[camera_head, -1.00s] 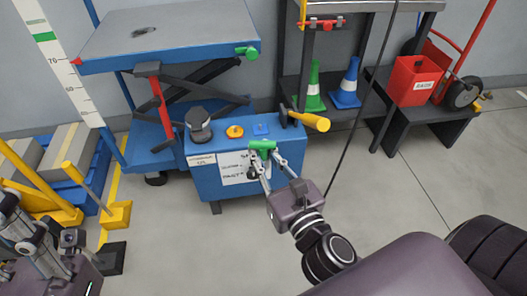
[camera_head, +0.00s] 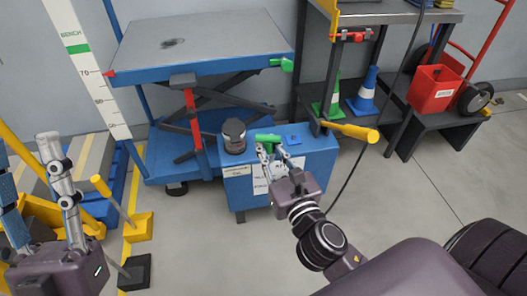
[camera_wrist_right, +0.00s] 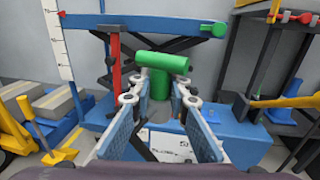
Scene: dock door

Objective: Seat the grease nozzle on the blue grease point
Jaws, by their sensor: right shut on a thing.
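The green T-shaped grease nozzle (camera_head: 267,138) is held between the fingers of my right gripper (camera_head: 269,150). In the wrist view the nozzle (camera_wrist_right: 160,70) stands between the two fingertips with its crossbar on top. The blue grease point (camera_head: 293,140) is a small blue square piece on the top of the blue cabinet (camera_head: 320,155). In the head view the nozzle appears left of this point and apart from it; its height above the top cannot be told. My left gripper (camera_head: 38,195) is open and empty at the left edge, far from the cabinet.
A dark round canister (camera_head: 234,137) stands on the cabinet left of the nozzle. A yellow-handled tool (camera_head: 350,131) sticks out at the cabinet's right end. A lift table (camera_head: 200,45) stands behind. The floor at right is clear.

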